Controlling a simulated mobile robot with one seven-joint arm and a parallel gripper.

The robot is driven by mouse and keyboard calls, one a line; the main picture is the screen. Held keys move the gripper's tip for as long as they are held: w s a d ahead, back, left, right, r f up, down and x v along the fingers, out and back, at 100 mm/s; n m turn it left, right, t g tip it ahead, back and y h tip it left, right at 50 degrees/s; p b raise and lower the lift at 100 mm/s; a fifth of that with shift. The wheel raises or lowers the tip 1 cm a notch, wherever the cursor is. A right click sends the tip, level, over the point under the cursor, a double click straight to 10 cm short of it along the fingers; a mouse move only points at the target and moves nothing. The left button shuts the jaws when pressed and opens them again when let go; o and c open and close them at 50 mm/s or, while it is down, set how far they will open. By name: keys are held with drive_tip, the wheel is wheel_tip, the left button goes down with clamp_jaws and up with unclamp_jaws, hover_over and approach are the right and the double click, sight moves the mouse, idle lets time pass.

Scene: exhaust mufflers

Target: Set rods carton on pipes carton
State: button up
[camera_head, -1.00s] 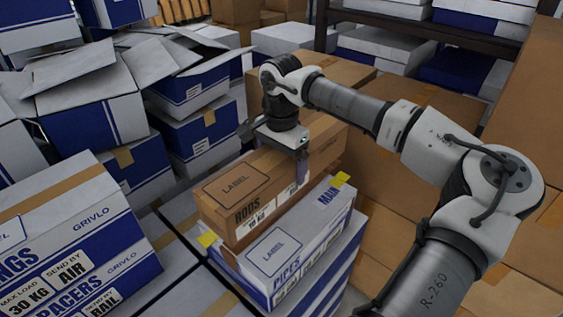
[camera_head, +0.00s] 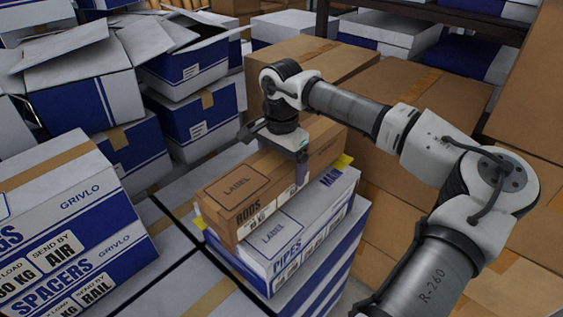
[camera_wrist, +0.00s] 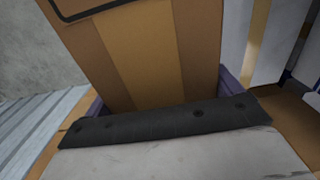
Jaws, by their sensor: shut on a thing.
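The rods carton (camera_head: 240,203) is a long brown box with a "LABEL" panel on top and "RODS" on its near end. It lies over the white and blue pipes carton (camera_head: 284,244), set toward its left and back side. Whether it rests on it or hangs just above, I cannot tell. My gripper (camera_head: 276,160) comes down from above and is shut across the rods carton near its far part. In the wrist view the brown top of the rods carton (camera_wrist: 155,60) with a tape strip fills the middle, between the finger edges.
Yellow tabs show at the pipes carton's corners. A blue and white spacers carton (camera_head: 75,230) stands at the left. White and blue boxes (camera_head: 200,120) are stacked behind it. Brown boxes (camera_head: 420,95) fill the right and back, close to my arm.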

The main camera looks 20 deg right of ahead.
drive_tip(key=shift+f+b, duration=0.4)
drive_tip(key=shift+f, duration=0.05)
idle(0.5)
drive_tip(key=o, duration=1.4)
